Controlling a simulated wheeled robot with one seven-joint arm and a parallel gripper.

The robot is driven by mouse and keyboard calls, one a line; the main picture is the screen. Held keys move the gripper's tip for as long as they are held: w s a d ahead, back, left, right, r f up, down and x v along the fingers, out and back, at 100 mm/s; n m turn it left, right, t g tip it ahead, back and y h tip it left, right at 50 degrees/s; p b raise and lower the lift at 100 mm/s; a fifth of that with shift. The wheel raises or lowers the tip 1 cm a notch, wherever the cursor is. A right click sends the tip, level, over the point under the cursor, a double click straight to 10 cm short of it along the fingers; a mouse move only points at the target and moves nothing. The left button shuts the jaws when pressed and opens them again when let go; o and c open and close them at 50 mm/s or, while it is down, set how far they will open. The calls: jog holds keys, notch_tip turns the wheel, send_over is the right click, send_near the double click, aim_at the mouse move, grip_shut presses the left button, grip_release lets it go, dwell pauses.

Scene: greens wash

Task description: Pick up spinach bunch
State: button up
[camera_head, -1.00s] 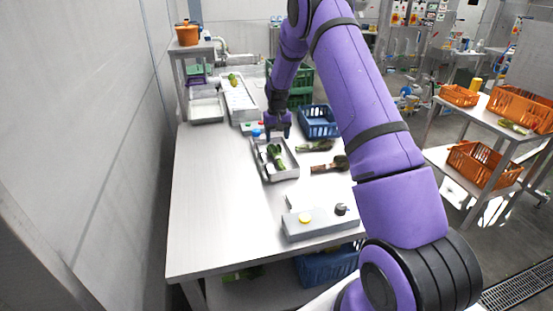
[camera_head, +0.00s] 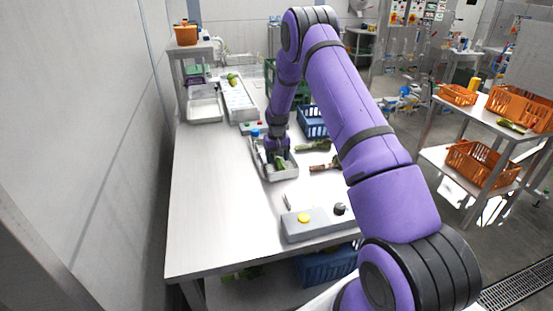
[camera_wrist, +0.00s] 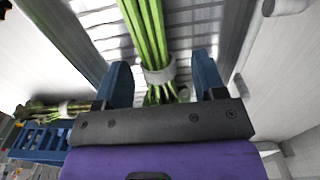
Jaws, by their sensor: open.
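The spinach bunch (camera_wrist: 146,32) has green stalks tied with a pale band (camera_wrist: 160,75). It lies in a shallow metal tray (camera_head: 291,174) on the steel table. My gripper (camera_wrist: 163,75) is open, with one blue finger on each side of the banded stalks. In the head view my gripper (camera_head: 277,152) is down at the tray and hides much of the bunch. I cannot tell whether the fingers touch it.
Other bunches (camera_head: 312,146) lie on the table right of the tray. A blue crate (camera_head: 313,122) stands behind them. A grey box with a yellow button (camera_head: 304,218) sits nearer. The table's left part (camera_head: 215,190) is clear.

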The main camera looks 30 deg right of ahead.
jog(key=shift+c, duration=0.5)
jog(key=c, duration=1)
jog(key=shift+r, duration=0.1)
